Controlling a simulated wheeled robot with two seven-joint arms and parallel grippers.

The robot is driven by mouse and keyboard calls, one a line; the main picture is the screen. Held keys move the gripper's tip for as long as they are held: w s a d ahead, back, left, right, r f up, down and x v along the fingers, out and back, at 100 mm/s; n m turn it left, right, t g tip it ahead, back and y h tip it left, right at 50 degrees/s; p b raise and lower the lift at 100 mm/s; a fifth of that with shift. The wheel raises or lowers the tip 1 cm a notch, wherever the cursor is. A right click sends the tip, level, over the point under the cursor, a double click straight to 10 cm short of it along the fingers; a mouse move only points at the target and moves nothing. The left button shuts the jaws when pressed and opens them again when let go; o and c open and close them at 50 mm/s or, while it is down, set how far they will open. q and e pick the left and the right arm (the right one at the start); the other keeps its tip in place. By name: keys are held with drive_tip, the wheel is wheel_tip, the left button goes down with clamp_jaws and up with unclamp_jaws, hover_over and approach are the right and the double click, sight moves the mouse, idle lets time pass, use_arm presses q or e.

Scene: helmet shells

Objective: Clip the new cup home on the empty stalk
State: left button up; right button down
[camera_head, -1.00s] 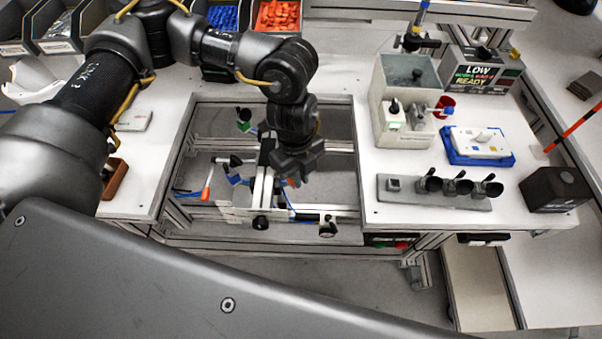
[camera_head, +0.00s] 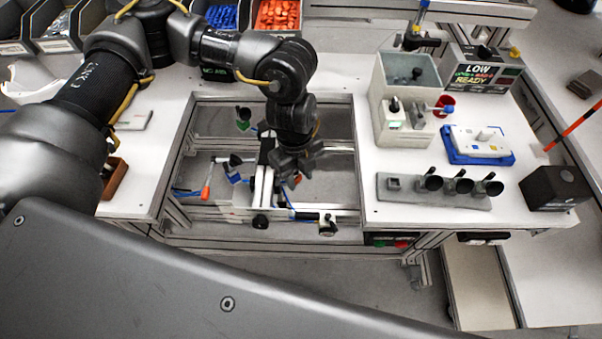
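My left gripper (camera_head: 298,168) points down over the opening in the bench, above a frame of pale bars (camera_head: 262,188). Its fingers are dark and small, and I cannot tell whether they hold anything. A small orange-red piece (camera_head: 297,180) shows just below them; whether it touches them is unclear. Black cups sit around the frame: one with a green part (camera_head: 243,114), one by a blue part (camera_head: 235,160), and others on the near bar (camera_head: 260,221) (camera_head: 327,227). The empty stalk is not clearly made out. My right gripper is not in view.
A grey rack (camera_head: 455,203) with three black cups (camera_head: 433,183) and a small block stands on the right bench. Behind it are a grey bin (camera_head: 410,75), a blue tray (camera_head: 455,157) and a red cup (camera_head: 446,102). A black box (camera_head: 556,190) stands at far right.

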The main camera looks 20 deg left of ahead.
use_arm(q)
drive_tip(key=shift+r, duration=0.2)
drive_tip(key=r, duration=0.3)
drive_tip(key=r+b, duration=0.1)
drive_tip(key=r, duration=0.3)
drive_tip(key=a+r+b, duration=0.1)
drive_tip(key=r, duration=0.2)
drive_tip(key=shift+w+r, duration=0.2)
drive_tip(key=shift+w, duration=0.2)
